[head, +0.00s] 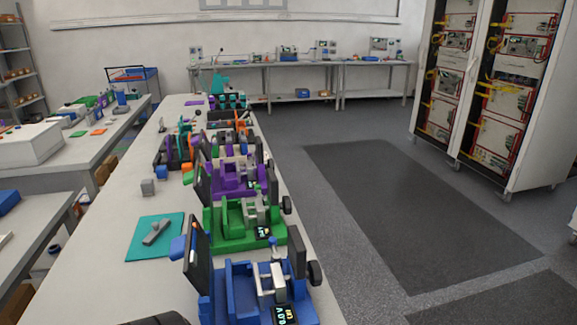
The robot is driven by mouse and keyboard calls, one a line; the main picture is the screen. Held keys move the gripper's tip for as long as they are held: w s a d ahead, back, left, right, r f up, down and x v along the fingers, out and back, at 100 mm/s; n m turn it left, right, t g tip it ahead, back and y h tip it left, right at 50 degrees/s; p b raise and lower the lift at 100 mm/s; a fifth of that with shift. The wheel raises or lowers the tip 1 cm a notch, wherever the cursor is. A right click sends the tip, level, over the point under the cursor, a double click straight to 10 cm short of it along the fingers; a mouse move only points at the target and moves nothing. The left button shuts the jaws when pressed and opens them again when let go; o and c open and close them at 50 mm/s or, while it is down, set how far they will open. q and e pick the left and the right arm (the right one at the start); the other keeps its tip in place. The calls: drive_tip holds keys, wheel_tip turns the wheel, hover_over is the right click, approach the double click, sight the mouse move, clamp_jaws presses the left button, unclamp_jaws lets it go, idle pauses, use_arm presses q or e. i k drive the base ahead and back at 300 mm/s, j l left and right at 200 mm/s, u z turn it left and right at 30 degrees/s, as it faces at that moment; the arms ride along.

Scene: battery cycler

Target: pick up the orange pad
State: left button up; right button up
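A small flat orange pad (98,132) lies on the left-hand table, beside a small flat green piece (78,134). It is far off and small in the head view, and nothing covers it. Neither of my grippers can be made out in this view. A dark rounded shape shows at the bottom edge, but I cannot tell what it is.
A long bench (150,195) runs away from me with blue (240,290), green (235,225) and purple (230,178) fixtures. A teal mat (140,248) holds a grey tool. Open floor (340,230) lies right of the bench, before equipment racks (535,100).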

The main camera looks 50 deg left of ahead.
sight(186, 167)
drive_tip(key=i+l+z, duration=0.3)
drive_tip(key=z, duration=0.15)
drive_tip(key=i+l+z, duration=0.15)
drive_tip(key=i+z, duration=0.25)
drive_tip(key=i+j+u, duration=0.25)
drive_tip(key=u, duration=0.2)
drive_tip(key=i+j+u, duration=0.1)
drive_tip(key=i+u, duration=0.75)
drive_tip(key=i+l+u, duration=0.1)
drive_tip(key=i+u, duration=0.15)
drive_tip(key=u, duration=0.2)
drive_tip(key=i+l+u, duration=0.25)
drive_tip(key=u, duration=0.2)
drive_tip(key=i+j+u, duration=0.15)
drive_tip(key=i, duration=0.75)
drive_tip(key=i+j+u, duration=0.15)
drive_tip(key=i, duration=0.8)
drive_tip(key=i+l, duration=0.1)
drive_tip(key=i, duration=0.35)
drive_tip(key=i+l, duration=0.15)
drive_tip(key=i, duration=0.25)
drive_tip(key=i+l+u, duration=0.1)
drive_tip(key=i, duration=0.35)
drive_tip(key=i+l, duration=0.2)
drive_tip(key=i, duration=0.2)
drive_tip(key=u, duration=2.3)
